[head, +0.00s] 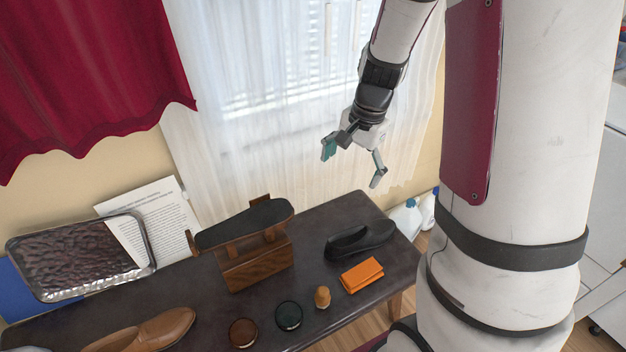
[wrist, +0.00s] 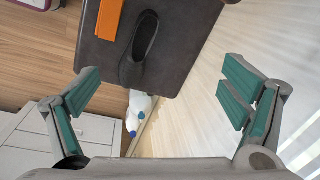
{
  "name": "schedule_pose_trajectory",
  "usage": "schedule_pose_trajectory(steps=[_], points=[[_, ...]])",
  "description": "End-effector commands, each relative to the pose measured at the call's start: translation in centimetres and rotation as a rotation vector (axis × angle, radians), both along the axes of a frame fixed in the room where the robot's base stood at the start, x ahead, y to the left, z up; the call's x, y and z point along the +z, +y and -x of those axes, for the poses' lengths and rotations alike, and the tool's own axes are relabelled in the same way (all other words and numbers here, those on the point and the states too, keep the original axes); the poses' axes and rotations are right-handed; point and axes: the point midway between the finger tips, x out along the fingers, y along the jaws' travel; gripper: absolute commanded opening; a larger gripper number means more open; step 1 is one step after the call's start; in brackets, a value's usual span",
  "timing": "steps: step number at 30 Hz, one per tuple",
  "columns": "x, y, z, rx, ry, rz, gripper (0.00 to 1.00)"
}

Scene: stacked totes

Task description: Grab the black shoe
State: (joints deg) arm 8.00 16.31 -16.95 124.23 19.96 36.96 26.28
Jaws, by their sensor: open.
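The black shoe (head: 360,239) is a low slip-on lying on the right end of the dark table in the head view. In the wrist view the black shoe (wrist: 140,50) shows near the top, with its opening facing the camera. My gripper (head: 354,163) is open and empty, held in the air above the shoe and in front of the white curtain. In the wrist view my open gripper (wrist: 160,105) has its green-padded fingers wide apart, with the shoe beyond them and apart from them.
The orange block (head: 362,275) lies right by the shoe. A wooden shoeshine stand (head: 255,262), a brown shoe (head: 150,333), round tins (head: 289,315) and a small brush (head: 322,297) share the table (head: 335,208). White bottles (head: 405,218) stand beyond its right edge.

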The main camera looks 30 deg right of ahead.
Motion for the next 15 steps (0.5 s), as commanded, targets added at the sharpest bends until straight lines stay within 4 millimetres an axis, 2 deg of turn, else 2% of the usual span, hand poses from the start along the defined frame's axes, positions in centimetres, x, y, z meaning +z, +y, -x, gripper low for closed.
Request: schedule_pose_trajectory(steps=[1, 3, 6, 10, 15], points=[[-4.4, -1.5, -0.8, -0.069, 0.034, 0.001, 0.92], [-8.2, -3.3, -1.3, -0.157, 0.065, 0.008, 0.92], [-12.9, -5.5, -1.7, -0.259, 0.099, 0.023, 0.92], [-16.9, -7.5, -1.7, -0.349, 0.128, 0.041, 0.92], [-19.2, -8.6, -1.5, -0.396, 0.142, 0.053, 0.92]])
